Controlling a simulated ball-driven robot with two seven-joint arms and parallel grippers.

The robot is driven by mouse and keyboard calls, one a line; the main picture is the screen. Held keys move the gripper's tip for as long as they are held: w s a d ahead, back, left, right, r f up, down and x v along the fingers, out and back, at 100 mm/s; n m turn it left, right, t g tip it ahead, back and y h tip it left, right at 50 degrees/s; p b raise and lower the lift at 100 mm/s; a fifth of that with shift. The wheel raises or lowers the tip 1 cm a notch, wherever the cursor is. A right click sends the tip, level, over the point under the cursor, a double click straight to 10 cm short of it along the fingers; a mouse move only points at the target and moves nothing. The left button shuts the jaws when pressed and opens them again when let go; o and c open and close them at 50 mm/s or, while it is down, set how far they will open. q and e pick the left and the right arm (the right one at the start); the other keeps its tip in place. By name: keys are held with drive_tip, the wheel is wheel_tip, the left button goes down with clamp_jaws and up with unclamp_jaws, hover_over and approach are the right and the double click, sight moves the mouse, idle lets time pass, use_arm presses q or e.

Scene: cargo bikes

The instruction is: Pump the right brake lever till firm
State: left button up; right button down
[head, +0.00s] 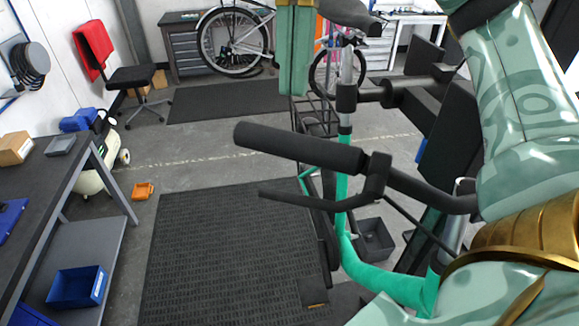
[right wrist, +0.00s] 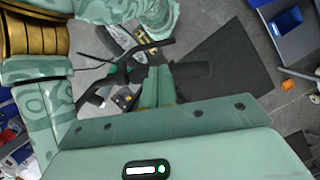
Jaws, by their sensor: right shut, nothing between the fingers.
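The right brake lever (head: 300,200) is a thin black bar below and in front of the black handlebar grip (head: 295,147), with a visible gap between them. My right gripper (head: 293,92) hangs pointing down at the top centre of the head view, beyond the grip. Its green fingers are shut together, with nothing between them. Contact cannot be seen. My left gripper is out of view.
The bike's teal frame (head: 385,282) and black panels (head: 450,125) fill the space right of the grip. A saddle (head: 347,12) is behind. A workbench (head: 62,165) with blue bins stands left. The dark mat (head: 215,255) is clear floor.

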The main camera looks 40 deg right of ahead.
sight(283, 198)
drive_tip(key=x, duration=1)
drive_tip(key=shift+w+a, duration=0.1)
drive_tip(key=shift+s+a+n+g+p, duration=0.3)
drive_tip(key=shift+n+p, duration=0.1)
drive_tip(key=shift+n, duration=0.1)
drive_tip(key=n+h, duration=0.1)
drive_tip(key=s+a+f+n+g+h, duration=0.1)
drive_tip(key=shift+s+a+f+n+p, duration=0.1)
drive_tip(key=shift+s+a+n+p, duration=0.2)
drive_tip(key=shift+n, duration=0.1)
drive_tip(key=shift+w, duration=0.15)
drive_tip(key=shift+f, duration=0.1)
